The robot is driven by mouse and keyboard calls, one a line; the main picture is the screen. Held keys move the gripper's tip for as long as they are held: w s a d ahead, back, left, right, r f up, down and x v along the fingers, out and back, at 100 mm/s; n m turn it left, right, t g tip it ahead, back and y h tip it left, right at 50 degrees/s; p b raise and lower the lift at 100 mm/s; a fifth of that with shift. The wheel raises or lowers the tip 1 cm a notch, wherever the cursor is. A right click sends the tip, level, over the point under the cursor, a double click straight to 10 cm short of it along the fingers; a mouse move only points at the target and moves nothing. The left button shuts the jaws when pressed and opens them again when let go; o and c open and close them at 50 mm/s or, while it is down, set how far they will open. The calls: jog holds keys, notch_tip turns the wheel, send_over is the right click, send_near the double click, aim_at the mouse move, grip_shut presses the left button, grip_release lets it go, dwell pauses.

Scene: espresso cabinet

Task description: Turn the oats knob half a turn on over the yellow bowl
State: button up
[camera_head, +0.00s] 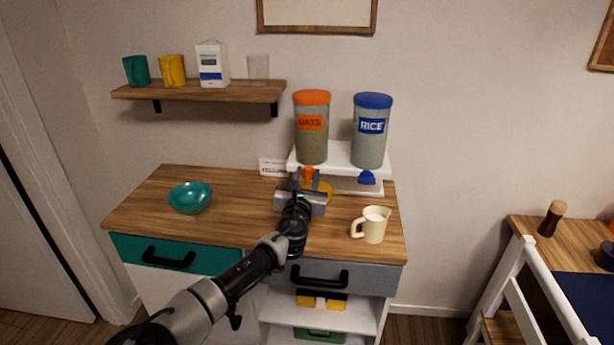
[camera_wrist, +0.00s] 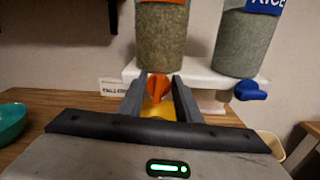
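The oats dispenser (camera_head: 312,130) has an orange lid and label and stands on the white shelf stand. Its orange knob (camera_wrist: 157,86) sits below it and also shows in the head view (camera_head: 308,174). My gripper (camera_wrist: 158,92) points at the knob, with its two fingers apart on the left and right of it. I cannot tell whether either finger touches the knob. The yellow bowl (camera_head: 326,189) is under the oats dispenser, mostly hidden behind my gripper; a part of it shows between the fingers in the wrist view (camera_wrist: 158,111).
The rice dispenser (camera_head: 371,132) with its blue knob (camera_head: 367,178) stands to the right. A cream jug (camera_head: 374,225) is at the counter's right front and a teal bowl (camera_head: 190,198) at the left. A small sign (camera_head: 271,167) stands left of the stand.

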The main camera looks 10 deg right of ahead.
grip_shut()
jog(key=shift+f+m, duration=0.1)
jog(key=shift+m, duration=0.2)
jog(key=m+b, duration=0.3)
jog(key=shift+d+f+m, duration=0.2)
jog(key=shift+d+m, duration=0.1)
jog(key=shift+d, duration=0.1)
jog(key=m+b, duration=0.2)
jog(key=m, duration=0.1)
jog(key=m+b, duration=0.1)
jog(key=shift+s+d+f, duration=0.15)
jog(key=shift+d+f, duration=0.05)
jog(key=shift+d, duration=0.05)
jog(key=shift+s+d+f+m+b, duration=0.15)
jog(key=shift+m+b, duration=0.55)
jog(key=shift+m, duration=0.75)
jog(key=shift+w+f+m+b, duration=0.15)
jog(key=shift+m+b, duration=0.5)
jog(key=shift+m, duration=0.75)
jog(key=shift+s+d+f+m+b, duration=0.1)
jog(key=shift+f+m+b, duration=0.15)
jog(key=shift+m+b, duration=0.85)
jog(key=shift+m+p, duration=0.35)
jog(key=shift+m, duration=0.1)
